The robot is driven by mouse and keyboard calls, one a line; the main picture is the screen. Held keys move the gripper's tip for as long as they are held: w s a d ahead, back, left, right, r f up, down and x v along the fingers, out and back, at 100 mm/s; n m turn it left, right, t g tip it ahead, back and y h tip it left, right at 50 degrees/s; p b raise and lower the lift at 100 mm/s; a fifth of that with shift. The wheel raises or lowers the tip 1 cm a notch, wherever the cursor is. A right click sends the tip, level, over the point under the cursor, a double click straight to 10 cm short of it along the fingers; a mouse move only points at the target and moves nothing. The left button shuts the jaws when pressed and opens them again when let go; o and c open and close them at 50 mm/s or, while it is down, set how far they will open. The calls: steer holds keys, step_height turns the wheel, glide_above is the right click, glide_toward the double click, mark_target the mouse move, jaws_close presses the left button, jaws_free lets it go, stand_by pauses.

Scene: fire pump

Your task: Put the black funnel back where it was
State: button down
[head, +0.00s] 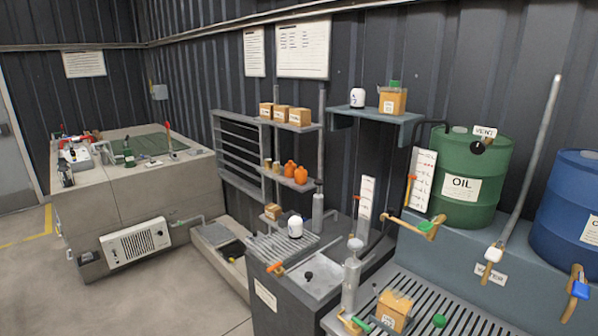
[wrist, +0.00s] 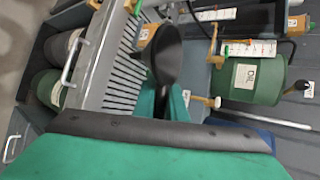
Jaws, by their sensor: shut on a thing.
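The black funnel (wrist: 168,52) shows in the wrist view, with its wide dark mouth toward the top of the picture. My gripper (wrist: 163,103), with teal fingers, is shut on the narrow part of the funnel. The fingers hide much of that narrow part. The slatted metal grating (wrist: 120,75) lies behind and left of the funnel in this view. The green oil drum (wrist: 250,78) lies to its right. In the head view I see neither my gripper nor the held funnel.
In the head view the green oil drum (head: 480,200) and blue drum (head: 570,235) stand at the right. A small carton (head: 393,312) and a green cap (head: 439,320) are on the front grating. A wall shelf (head: 375,116) and upright pipes crowd the bench. Floor at left is clear.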

steer(key=w+a+f, duration=0.2)
steer(key=a+f, duration=0.7)
steer(key=f, duration=0.6)
steer(key=w+a+f+n+y, duration=0.1)
steer(key=w+a+f, duration=0.1)
steer(key=a+f, duration=0.8)
steer(key=w+a+f+n+y, duration=0.1)
steer(key=a+f, duration=0.9)
steer(key=f, duration=1.2)
steer(key=shift+w, duration=0.45)
steer(key=shift+d, duration=0.15)
